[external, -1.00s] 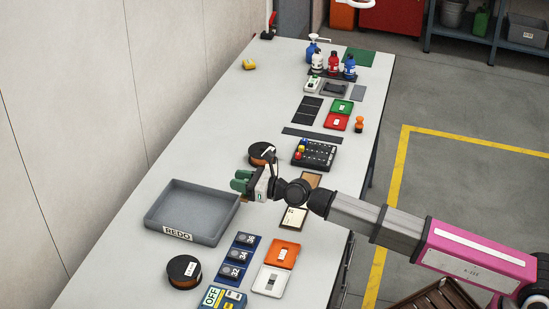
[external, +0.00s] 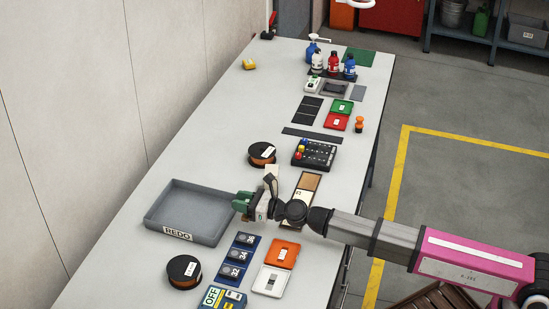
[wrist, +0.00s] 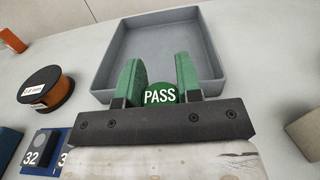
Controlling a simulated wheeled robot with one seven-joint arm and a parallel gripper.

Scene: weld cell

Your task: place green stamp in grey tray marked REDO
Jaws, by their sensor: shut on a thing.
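The green stamp (wrist: 160,94), with white PASS lettering on its round top, sits between the green fingers of my gripper (wrist: 160,75) in the wrist view. My gripper is shut on it. In the external view my gripper (external: 243,204) is at the right edge of the grey tray; the stamp cannot be made out clearly there. The grey tray (external: 188,208) is marked REDO on its front wall and looks empty. It also shows in the wrist view (wrist: 155,38), just beyond the fingertips. How high the stamp is above the table is hard to tell.
Two dark spools (external: 262,154) (external: 184,272) stand behind and in front of the tray. A black peg box (external: 314,154) is farther back. The table left of the tray is clear.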

